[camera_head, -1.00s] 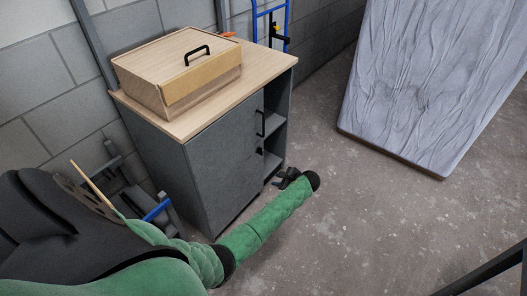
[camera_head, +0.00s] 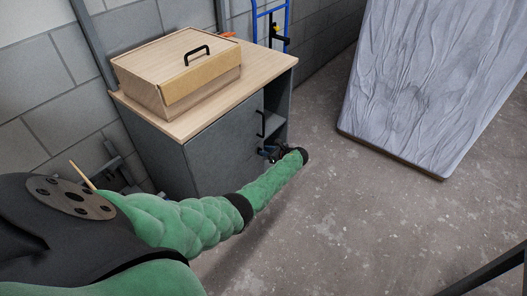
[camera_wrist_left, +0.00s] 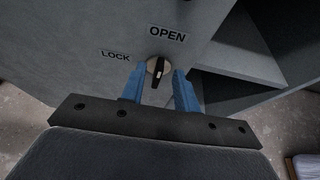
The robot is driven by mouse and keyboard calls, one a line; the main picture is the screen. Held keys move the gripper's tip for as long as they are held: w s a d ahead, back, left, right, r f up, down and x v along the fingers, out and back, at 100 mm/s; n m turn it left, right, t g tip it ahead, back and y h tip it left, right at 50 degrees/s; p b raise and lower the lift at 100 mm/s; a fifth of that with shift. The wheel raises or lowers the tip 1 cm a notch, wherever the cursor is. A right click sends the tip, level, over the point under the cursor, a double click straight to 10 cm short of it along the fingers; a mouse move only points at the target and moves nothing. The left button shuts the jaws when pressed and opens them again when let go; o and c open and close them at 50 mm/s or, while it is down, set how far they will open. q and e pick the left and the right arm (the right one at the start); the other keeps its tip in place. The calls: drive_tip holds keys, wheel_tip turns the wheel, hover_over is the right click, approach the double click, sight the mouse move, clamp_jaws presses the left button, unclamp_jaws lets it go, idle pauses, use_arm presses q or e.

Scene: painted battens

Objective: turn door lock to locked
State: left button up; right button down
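The door lock (camera_wrist_left: 158,69) is a black turn knob on a round silver plate in the left wrist view. It stands roughly upright, its upper end toward the OPEN label (camera_wrist_left: 168,33). The LOCK label (camera_wrist_left: 116,55) is to its left. My left gripper (camera_wrist_left: 160,74) is open, with one blue finger on each side of the knob; I cannot tell if either finger touches it. In the head view my left gripper (camera_head: 270,153) is at the grey cabinet door (camera_head: 222,150), below its black handle (camera_head: 261,124), and my wrist partly hides it. My right gripper is not in view.
A lidded wooden box (camera_head: 180,72) stands on the cabinet's wooden top (camera_head: 255,72). Open shelves are right of the door. A large grey wrinkled slab (camera_head: 430,80) is at the upper right. The concrete floor (camera_head: 370,220) between is clear.

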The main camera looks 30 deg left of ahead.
use_arm(q)
drive_tip(key=shift+x, duration=0.95)
clamp_jaws()
